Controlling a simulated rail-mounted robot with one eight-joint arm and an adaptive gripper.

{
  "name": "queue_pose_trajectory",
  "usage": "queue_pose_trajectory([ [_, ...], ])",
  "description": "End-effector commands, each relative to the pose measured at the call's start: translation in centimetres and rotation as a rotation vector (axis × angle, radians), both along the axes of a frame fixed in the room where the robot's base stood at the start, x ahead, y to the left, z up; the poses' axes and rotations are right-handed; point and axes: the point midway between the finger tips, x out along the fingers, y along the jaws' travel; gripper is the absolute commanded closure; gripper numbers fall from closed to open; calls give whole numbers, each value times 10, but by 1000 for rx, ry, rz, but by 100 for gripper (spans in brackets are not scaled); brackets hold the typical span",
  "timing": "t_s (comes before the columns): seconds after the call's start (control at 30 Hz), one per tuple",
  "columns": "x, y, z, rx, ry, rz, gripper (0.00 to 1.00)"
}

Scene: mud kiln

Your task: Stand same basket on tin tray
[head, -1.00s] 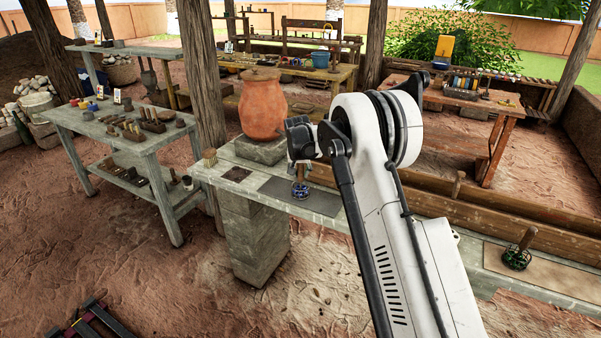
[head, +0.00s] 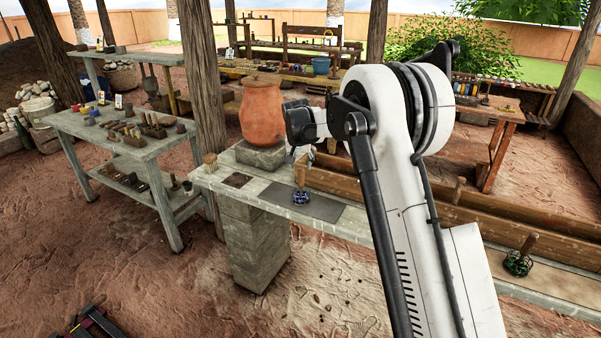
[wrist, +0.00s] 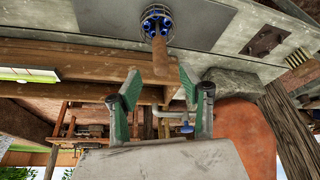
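A small wire basket with blue inside and an upright wooden handle (head: 301,197) stands on a flat dark grey sheet (head: 328,209), which may be the tin tray. In the wrist view the basket (wrist: 157,20) is at the top, its handle pointing toward my gripper. My gripper (head: 297,153) is just above the handle in the head view. In the wrist view its green-padded fingers (wrist: 160,82) are spread, with the handle's end near the gap between them and no visible contact. A similar green basket with a wooden handle (head: 518,263) stands on a tan sheet (head: 560,284) at right.
A large clay pot (head: 262,113) on a stone block stands behind my gripper. A brush (head: 210,162) and a dark brown plate (head: 237,180) are left of the grey sheet. A wooden beam (head: 400,205) runs along the bench's back. Bare sheet remains right of the blue basket.

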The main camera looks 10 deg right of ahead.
Motion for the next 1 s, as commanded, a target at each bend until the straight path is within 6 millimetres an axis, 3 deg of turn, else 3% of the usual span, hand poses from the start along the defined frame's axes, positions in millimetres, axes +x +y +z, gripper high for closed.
queue_pose_trajectory([
  [0.47, -28, 3, 50, 0, -6, 11, 61],
  [0.67, -76, -1, 96, 1, -27, 44, 61],
  [1.0, -178, -6, 159, 0, -69, 105, 61],
])
